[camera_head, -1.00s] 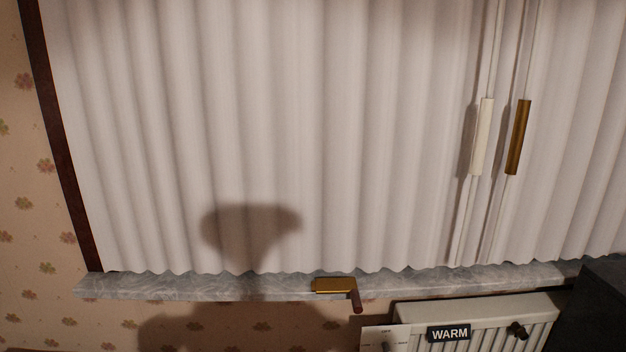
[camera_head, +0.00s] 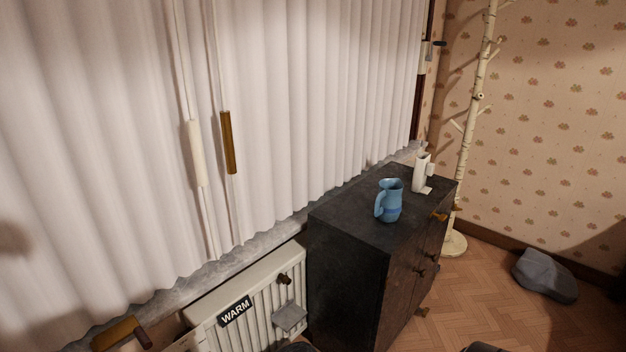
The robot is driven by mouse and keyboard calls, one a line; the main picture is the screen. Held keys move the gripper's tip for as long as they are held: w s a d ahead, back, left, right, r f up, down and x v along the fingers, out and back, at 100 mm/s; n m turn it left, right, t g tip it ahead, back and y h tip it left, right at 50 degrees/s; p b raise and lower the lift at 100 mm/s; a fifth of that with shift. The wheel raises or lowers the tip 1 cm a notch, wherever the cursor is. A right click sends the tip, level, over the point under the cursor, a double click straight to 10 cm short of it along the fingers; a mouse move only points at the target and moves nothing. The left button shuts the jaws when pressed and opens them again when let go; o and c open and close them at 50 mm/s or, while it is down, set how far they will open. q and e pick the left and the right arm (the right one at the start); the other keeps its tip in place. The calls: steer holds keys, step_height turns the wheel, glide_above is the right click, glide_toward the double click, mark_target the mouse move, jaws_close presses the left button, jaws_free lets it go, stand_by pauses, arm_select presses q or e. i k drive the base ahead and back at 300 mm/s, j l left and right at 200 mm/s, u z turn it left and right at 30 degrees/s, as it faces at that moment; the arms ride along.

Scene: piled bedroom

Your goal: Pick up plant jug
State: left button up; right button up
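A blue jug (camera_head: 389,201) stands upright on top of a dark chest of drawers (camera_head: 345,225). It is the only jug-shaped thing I can make out clearly, with its handle toward the left. Nothing touches it. Neither of my grippers can be made out in the head view. Small dark shapes at the bottom edge are too cut off to identify.
A white object (camera_head: 421,173) stands behind the jug on the chest. A white radiator (camera_head: 255,305) marked WARM is left of the chest, under white curtains (camera_head: 300,100). A coat stand (camera_head: 468,130) and a grey heap (camera_head: 545,277) are at the right. Some wooden floor (camera_head: 480,290) is clear.

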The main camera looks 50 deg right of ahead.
mark_target(389, 205)
steer(key=z, duration=1.95)
